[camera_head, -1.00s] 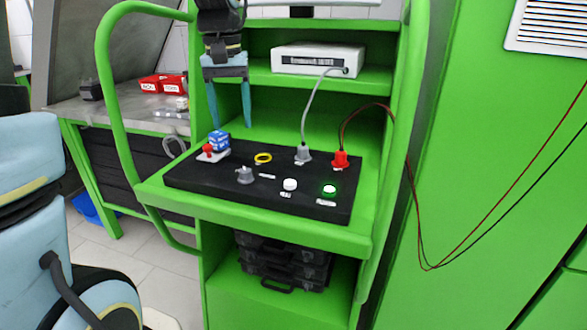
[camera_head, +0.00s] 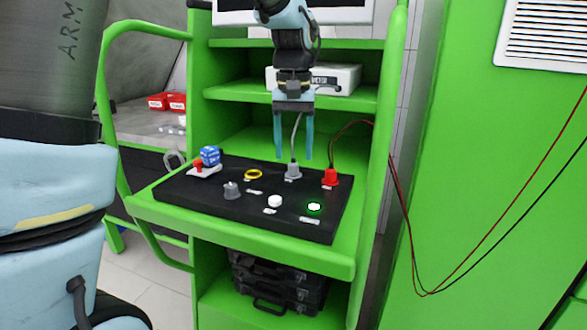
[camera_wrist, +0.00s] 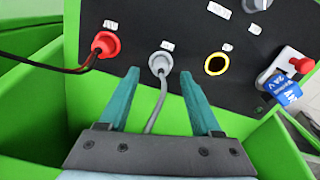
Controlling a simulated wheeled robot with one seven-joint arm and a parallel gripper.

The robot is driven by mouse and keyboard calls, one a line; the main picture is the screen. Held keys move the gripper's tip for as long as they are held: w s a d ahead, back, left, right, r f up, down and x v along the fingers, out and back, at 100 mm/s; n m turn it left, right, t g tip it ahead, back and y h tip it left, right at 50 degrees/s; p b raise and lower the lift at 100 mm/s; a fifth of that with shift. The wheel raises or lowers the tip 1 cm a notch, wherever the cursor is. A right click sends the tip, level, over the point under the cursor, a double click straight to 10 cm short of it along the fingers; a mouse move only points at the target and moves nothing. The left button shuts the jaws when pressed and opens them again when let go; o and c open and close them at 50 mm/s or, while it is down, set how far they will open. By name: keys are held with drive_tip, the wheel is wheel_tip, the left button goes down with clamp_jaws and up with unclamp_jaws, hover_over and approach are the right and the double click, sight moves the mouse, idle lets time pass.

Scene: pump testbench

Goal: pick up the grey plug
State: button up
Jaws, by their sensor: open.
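The grey plug (camera_head: 293,171) stands in the black panel (camera_head: 290,228), with a grey cable rising from its top. In the wrist view the grey plug (camera_wrist: 160,63) lies ahead of the fingertips, roughly midway between them, and its cable runs back between the fingers. My gripper (camera_head: 294,156) is open and empty, with its blue fingers pointing down around the cable. In the wrist view my gripper (camera_wrist: 160,70) shows its two fingers wide apart, and neither touches the plug.
A red plug (camera_head: 331,177) with dark leads stands right of the grey plug. A yellow ring (camera_head: 253,174), a grey knob (camera_head: 232,189), a white button (camera_head: 275,201), a lit green button (camera_head: 314,207) and a blue padlock-like block (camera_head: 211,155) sit on the panel. A white box (camera_head: 340,79) is on the shelf behind.

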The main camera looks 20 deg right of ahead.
sight(293, 172)
drive_tip(key=shift+f, duration=1.3)
clamp_jaws()
